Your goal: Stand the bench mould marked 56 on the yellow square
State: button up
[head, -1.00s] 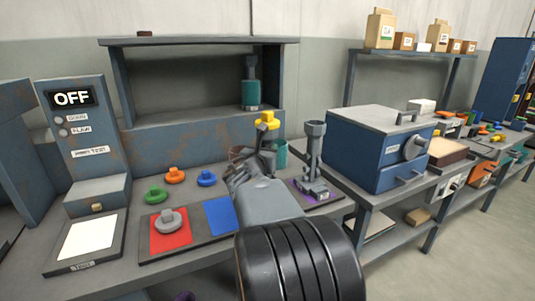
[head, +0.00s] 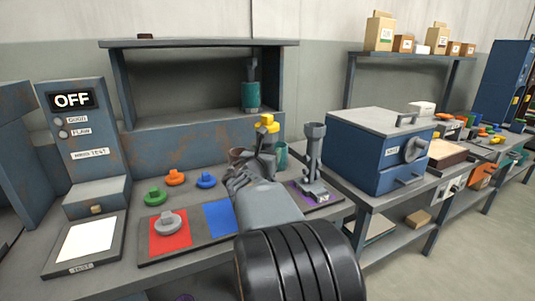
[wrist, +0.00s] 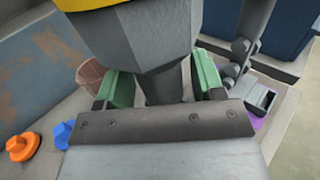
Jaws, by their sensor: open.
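A tall grey piece with a yellow top (head: 267,124) stands up at my gripper in the head view. In the wrist view its grey faceted body (wrist: 165,50) lies between the green pads of my gripper (wrist: 165,85). The jaws are open around it, and I cannot tell whether either pad touches. Its foot is hidden by my gripper. No number 56 is readable on any piece. The yellow square is not visible; my arm covers the mat between the blue square (head: 220,217) and the purple square (head: 325,198).
A grey piece (head: 168,223) sits on the red square (head: 183,240). A tall grey piece (head: 314,158) stands on the purple square. Green (head: 155,195), orange (head: 175,178) and blue (head: 206,180) knobs lie behind the mat. Brown (head: 236,155) and teal (head: 282,153) cups stand near my gripper.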

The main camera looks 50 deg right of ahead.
jog(key=p+v, duration=0.1)
jog(key=v, duration=1.1)
jog(key=shift+r, duration=0.1)
jog(key=s+a+r+m+g+y+p, duration=0.1)
jog(key=s+a+r+m+y+p, duration=0.1)
jog(key=a+m+y+p, duration=0.6)
jog(key=s+a+r+m+g+y+p, duration=0.2)
jog(key=s+a+m+y+p, duration=0.2)
jog(key=a+m+y+p, duration=0.4)
jog(key=a+m+p, duration=0.6)
jog(key=a, duration=0.1)
jog(key=shift+s+r, duration=0.15)
jog(key=shift+r, duration=0.25)
jog(key=shift+a, duration=0.1)
